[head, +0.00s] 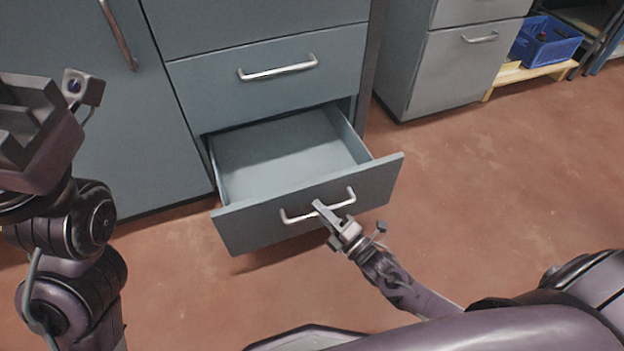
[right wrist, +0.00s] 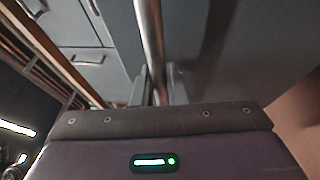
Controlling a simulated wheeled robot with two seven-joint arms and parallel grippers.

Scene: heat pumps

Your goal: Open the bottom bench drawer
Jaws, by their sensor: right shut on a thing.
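The bottom bench drawer (head: 305,206) is pulled well out of the grey-blue bench in the head view, and its inside looks empty. Its silver bar handle (head: 341,204) is on the front panel. My right gripper (head: 320,207) is shut on the middle of this handle. In the right wrist view the handle bar (right wrist: 150,40) runs down between the two fingers (right wrist: 152,85). My left arm comes in at the left of the head view, raised beside the cabinet door. Its fingertips do not show clearly.
A shut drawer (head: 275,85) with a handle sits directly above. A cabinet door (head: 85,120) is at left. Another grey drawer unit (head: 460,70) and a blue crate (head: 545,42) stand at the back right. The reddish floor (head: 480,180) is clear at right.

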